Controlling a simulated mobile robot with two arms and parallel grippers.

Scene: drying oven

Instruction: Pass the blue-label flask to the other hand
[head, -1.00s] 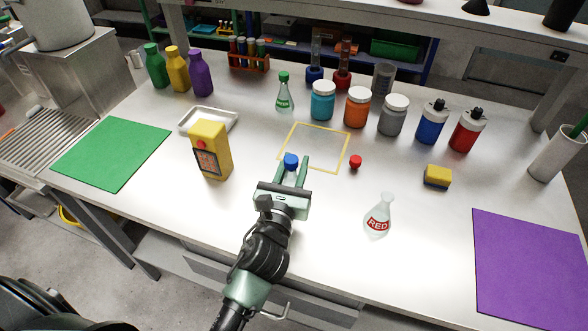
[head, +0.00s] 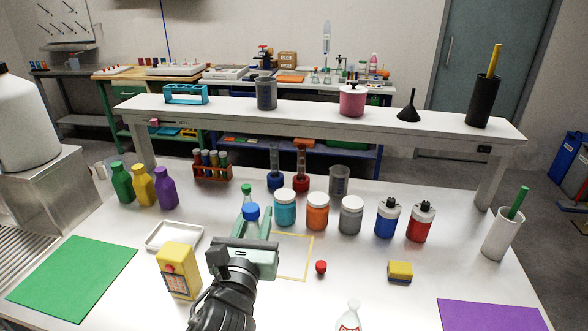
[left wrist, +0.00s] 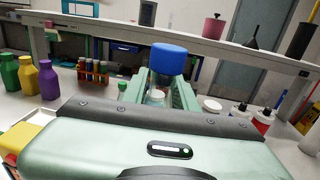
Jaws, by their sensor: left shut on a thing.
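My left gripper (head: 252,226) is shut on a flask with a blue cap (head: 252,212), above the bench near the yellow square outline (head: 308,258). In the left wrist view the blue cap (left wrist: 168,58) and the clear glass neck (left wrist: 163,84) stand upright between the fingers. The gripper body hides the lower flask, and I cannot see its label. My right gripper is in neither view. The red-label flask (head: 349,318) stands at the bottom edge of the head view, partly cut off.
A green-capped flask (head: 246,196) is just behind my gripper. A yellow device (head: 178,270) and white tray (head: 174,236) are left of it. Jars (head: 317,212) and bottles (head: 387,219) line the back.

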